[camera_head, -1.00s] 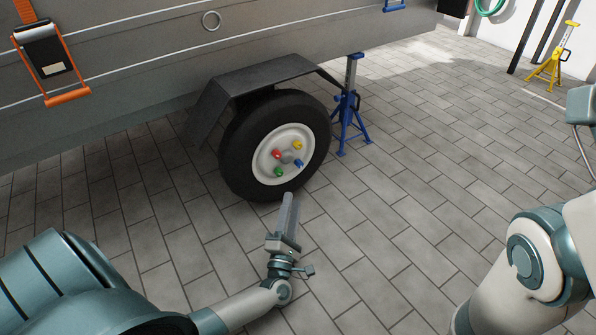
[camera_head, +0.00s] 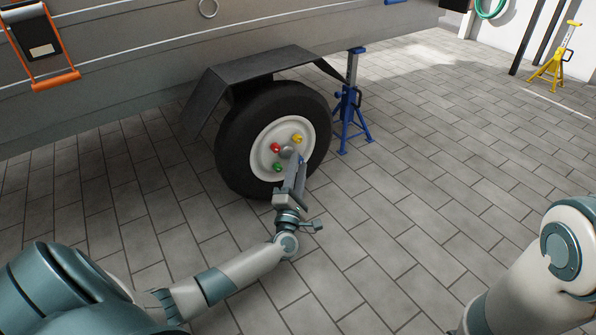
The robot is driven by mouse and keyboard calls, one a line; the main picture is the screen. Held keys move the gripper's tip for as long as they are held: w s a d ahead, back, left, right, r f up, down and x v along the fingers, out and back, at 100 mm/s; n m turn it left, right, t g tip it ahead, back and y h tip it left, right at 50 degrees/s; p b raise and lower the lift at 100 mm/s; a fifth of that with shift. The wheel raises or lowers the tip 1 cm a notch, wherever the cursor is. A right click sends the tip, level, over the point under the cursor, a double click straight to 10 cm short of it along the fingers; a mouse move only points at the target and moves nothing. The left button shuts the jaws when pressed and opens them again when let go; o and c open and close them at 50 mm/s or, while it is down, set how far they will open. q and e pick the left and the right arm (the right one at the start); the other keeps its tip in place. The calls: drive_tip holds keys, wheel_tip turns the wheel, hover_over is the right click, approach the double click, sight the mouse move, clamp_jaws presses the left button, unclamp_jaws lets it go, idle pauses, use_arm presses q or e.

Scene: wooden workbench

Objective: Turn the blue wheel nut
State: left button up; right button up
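The wheel (camera_head: 230,150) has a black tyre and a white hub (camera_head: 262,135). A red nut (camera_head: 275,147), a yellow nut (camera_head: 297,139) and a green nut (camera_head: 277,167) show around the grey hub centre (camera_head: 287,152). The blue nut (camera_head: 301,159) is mostly hidden by my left gripper (camera_head: 298,164), with only a little blue showing at its tips. My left gripper reaches up to the lower right of the hub. I cannot tell whether its fingers touch the nut or how far apart they are. My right gripper is out of view; only my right arm shows at the right.
A dark fender (camera_head: 250,68) overhangs the wheel on the grey trailer side (camera_head: 130,75). A blue jack stand (camera_head: 350,115) stands just right of the wheel. A yellow stand (camera_head: 555,60) is far right. The paved floor (camera_head: 430,170) to the right is clear.

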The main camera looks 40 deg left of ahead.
use_arm(q)
drive_tip(key=shift+w+a+r, duration=0.1)
drive_tip(key=shift+w, duration=0.05)
clamp_jaws()
